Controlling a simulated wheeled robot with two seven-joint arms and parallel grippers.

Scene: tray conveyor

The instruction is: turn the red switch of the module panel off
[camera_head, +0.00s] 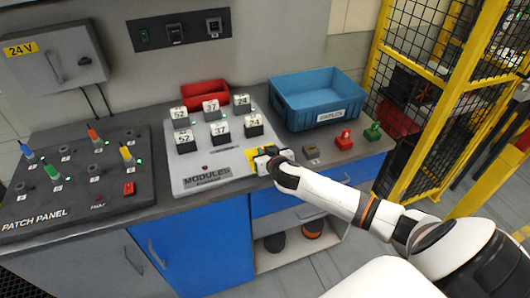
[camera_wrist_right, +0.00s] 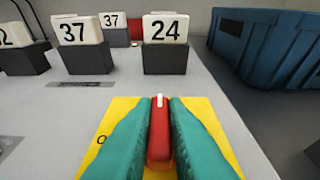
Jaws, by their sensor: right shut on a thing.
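The module panel (camera_head: 225,165) is a light grey board on the bench, with a yellow plate (camera_wrist_right: 118,120) at its front right corner. The red switch (camera_wrist_right: 159,135) stands on this plate in the right wrist view. A letter like an "O" shows on the plate, left of the switch. My right gripper (camera_wrist_right: 160,138) has its green fingers on both sides of the switch, shut on it. In the head view my right gripper (camera_head: 263,158) hides the switch and most of the plate. My left gripper is not in view.
Several numbered modules (camera_head: 222,132) stand on the panel behind the switch. A blue bin (camera_head: 318,97) and a red bin (camera_head: 205,93) stand at the back. The patch panel (camera_head: 75,185) is at left. Red (camera_head: 344,140) and green (camera_head: 372,132) items sit at right.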

